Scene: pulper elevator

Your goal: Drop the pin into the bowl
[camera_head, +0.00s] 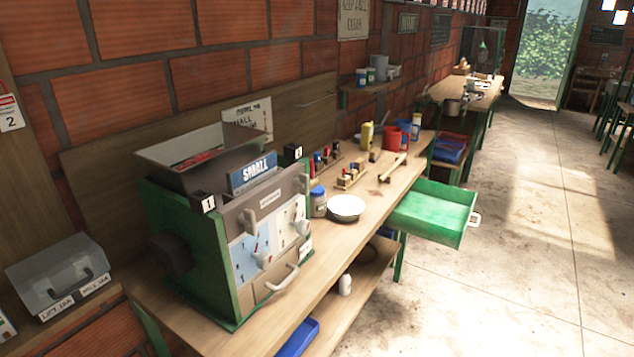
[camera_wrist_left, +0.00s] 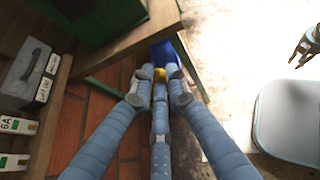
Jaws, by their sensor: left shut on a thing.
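A white round bowl (camera_head: 346,207) stands upright on the wooden workbench (camera_head: 372,190), just right of the green pulper machine (camera_head: 190,245) and beside a jar with a blue lid (camera_head: 318,203). The bowl looks empty from here. In the left wrist view my left gripper (camera_wrist_left: 160,76) is shut on a small yellow piece, the pin (camera_wrist_left: 160,74); only a bit of it shows between the fingertips. The gripper is low, near the bench's front edge and away from the bowl, which is outside that view.
A green drawer (camera_head: 432,212) juts out from the bench on the right. A blue bin (camera_head: 297,338) sits on the shelf below; blue also shows beyond my left fingertips (camera_wrist_left: 165,52). A grey case (camera_head: 62,275) lies at far left. The floor at right is open.

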